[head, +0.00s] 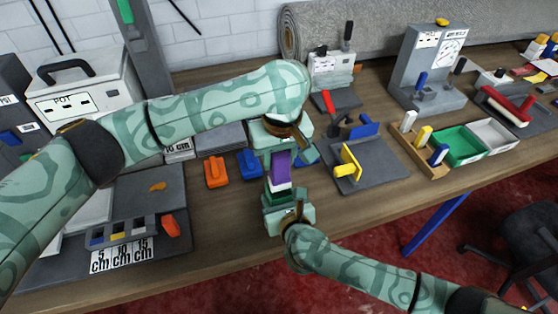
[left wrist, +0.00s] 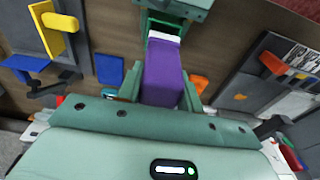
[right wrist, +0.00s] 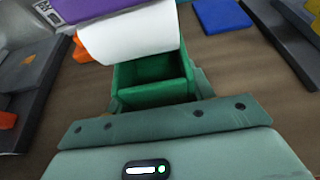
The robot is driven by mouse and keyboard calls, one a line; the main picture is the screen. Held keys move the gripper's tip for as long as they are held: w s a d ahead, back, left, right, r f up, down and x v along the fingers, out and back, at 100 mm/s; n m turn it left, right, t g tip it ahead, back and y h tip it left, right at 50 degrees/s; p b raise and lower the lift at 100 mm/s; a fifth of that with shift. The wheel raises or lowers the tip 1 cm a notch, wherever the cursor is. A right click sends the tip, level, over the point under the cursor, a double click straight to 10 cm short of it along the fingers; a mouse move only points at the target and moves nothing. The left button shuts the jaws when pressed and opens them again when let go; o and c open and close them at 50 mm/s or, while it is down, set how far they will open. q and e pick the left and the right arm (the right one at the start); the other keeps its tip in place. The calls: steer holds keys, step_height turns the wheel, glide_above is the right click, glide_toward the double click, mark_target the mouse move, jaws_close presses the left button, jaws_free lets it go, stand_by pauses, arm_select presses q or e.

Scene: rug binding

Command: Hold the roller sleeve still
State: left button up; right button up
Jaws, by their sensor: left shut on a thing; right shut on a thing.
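A purple piece (head: 280,167) with a white section (head: 280,186) below it stands between my grippers over the table; I take this piece for the roller sleeve. My left gripper (head: 279,152) is shut on the purple part from above, as the left wrist view (left wrist: 161,92) shows. My right gripper (head: 277,208) is shut on a green open-sided holder (right wrist: 152,82) from the near side. In the right wrist view the white section (right wrist: 130,35) lies at the holder's far end, overlapping it. Whether the white section touches the holder inside is hidden.
Blue (head: 249,163) and orange (head: 216,173) blocks lie just left of my grippers. A grey plate with a yellow upright (head: 349,162) stands close right. A green tray (head: 459,146) is farther right. The table's front edge is near my right gripper.

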arm_select(q)
steer(key=shift+r, duration=1.85)
arm_select(e)
steer(key=o, duration=1.2)
